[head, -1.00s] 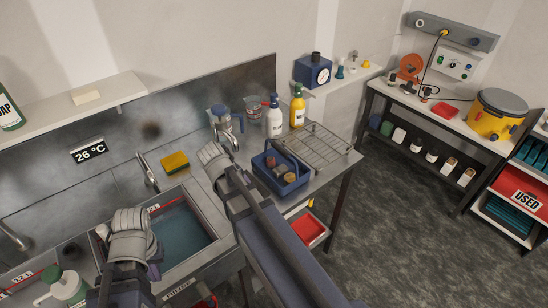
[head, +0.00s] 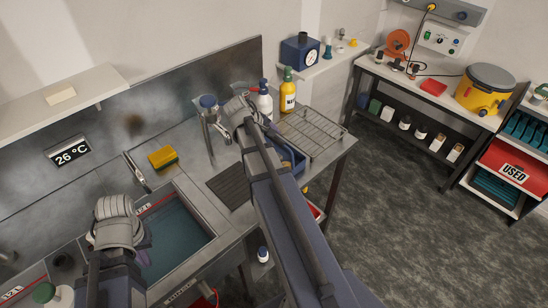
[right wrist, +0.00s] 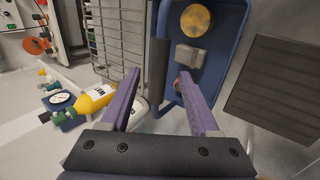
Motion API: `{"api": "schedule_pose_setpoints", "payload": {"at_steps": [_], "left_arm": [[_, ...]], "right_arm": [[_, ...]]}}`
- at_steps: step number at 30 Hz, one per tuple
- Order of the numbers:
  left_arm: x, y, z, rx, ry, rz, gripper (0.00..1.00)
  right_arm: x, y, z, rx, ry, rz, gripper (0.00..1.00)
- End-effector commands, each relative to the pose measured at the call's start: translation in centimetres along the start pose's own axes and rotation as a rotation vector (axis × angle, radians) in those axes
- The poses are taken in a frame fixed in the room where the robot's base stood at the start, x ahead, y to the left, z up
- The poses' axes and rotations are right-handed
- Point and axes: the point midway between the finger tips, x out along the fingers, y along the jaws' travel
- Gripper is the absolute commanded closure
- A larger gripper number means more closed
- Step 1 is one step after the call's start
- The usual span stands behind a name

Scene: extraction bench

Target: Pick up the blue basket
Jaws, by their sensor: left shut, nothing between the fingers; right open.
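The blue basket (head: 296,158) stands on the steel counter beside the wire rack, mostly hidden behind my right arm in the head view. In the right wrist view the basket (right wrist: 222,45) holds a round yellow sponge-like piece and a grey block. A dark bar, which looks like its handle, shows between the fingers of my right gripper (right wrist: 159,74). That gripper is open; I cannot tell whether it touches the bar. My left gripper (head: 146,242) is shut and empty over the sink, its fingers mostly hidden by its wrist.
The water-filled sink (head: 175,232) lies left of the basket, with a tap (head: 210,120) behind. A white bottle (head: 264,100) and yellow bottle (head: 287,92) stand close behind my right wrist. The wire rack (head: 312,132) is to the right. A yellow sponge (head: 162,157) lies behind the sink.

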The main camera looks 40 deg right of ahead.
Motion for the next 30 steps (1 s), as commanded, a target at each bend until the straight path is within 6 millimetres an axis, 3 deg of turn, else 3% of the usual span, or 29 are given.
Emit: {"api": "schedule_pose_setpoints", "payload": {"at_steps": [2, 11, 21, 29, 30], "left_arm": [[1.1, 0.1, -0.1, 0.000, 0.000, 0.000, 1.00], [1.7, 0.2, -0.1, -0.001, 0.000, 0.000, 1.00], [5.2, 0.5, -0.3, -0.002, 0.000, 0.000, 1.00], [5.1, 0.5, -0.3, -0.002, 0.000, 0.000, 1.00], [5.1, 0.5, -0.3, -0.002, 0.000, 0.000, 1.00]], "right_arm": [[1.2, -0.2, -0.1, 0.000, 0.000, 0.000, 0.38], [2.0, -0.1, -0.1, -0.001, 0.000, 0.000, 0.38], [6.3, 0.0, -0.1, 0.000, -0.001, 0.000, 0.38], [6.3, 0.2, 0.0, -0.001, 0.000, 0.000, 0.38], [6.3, 0.2, 0.0, -0.001, 0.000, 0.000, 0.41]]}}
